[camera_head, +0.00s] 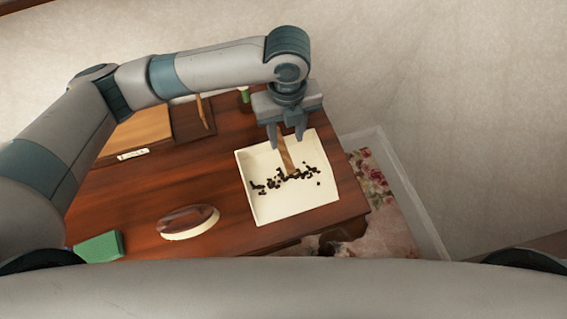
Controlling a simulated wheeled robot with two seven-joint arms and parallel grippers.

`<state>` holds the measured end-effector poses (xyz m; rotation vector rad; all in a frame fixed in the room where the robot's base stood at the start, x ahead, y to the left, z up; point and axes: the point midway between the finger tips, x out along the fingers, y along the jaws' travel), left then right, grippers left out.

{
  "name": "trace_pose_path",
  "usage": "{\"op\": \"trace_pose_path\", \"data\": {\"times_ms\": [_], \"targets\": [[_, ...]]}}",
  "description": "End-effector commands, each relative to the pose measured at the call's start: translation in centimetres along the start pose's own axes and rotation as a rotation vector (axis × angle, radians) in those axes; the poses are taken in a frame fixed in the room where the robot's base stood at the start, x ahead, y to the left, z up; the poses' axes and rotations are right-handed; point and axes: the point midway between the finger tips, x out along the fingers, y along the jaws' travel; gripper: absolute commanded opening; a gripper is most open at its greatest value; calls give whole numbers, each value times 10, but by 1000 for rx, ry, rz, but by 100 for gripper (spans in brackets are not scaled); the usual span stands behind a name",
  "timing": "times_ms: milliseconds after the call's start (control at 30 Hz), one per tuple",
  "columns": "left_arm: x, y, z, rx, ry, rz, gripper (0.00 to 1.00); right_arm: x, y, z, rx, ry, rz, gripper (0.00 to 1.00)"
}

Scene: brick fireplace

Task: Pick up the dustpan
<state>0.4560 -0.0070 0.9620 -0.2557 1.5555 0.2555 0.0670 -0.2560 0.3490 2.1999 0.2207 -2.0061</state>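A shallow white square pan (297,206) with raised edges sits at the right end of the dark wooden table and looks most like the dustpan. Small dark bits (300,173) are scattered in it. A narrow brown strip (287,157) shows in the pan just below my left gripper (287,142); I cannot tell if it is a handle. My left gripper points down over the pan's far part, fingers spread on either side of the strip's upper end, with no clear contact. My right gripper is out of the picture.
An oval white item with a reddish-brown top (189,221) and a green block (101,246) lie on the table (160,188), left of the pan. A tan panel (140,132) lies farther back. A clear-walled bin (400,185) holding floral cloth stands beyond the table's right edge.

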Motion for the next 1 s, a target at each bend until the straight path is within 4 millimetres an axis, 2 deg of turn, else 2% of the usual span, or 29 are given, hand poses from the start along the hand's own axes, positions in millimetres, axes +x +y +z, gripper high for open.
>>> {"op": "trace_pose_path", "data": {"times_ms": [200, 333, 767, 1000], "targets": [[36, 1, -1, -2, 3, 3, 39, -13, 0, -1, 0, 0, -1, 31], [49, 1, 0, -2, 1, 2, 39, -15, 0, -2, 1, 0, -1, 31], [55, 1, 0, -1, 0, 0, 39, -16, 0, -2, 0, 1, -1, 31], [69, 6, -3, -1, 3, 3, 39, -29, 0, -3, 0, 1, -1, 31]]}}
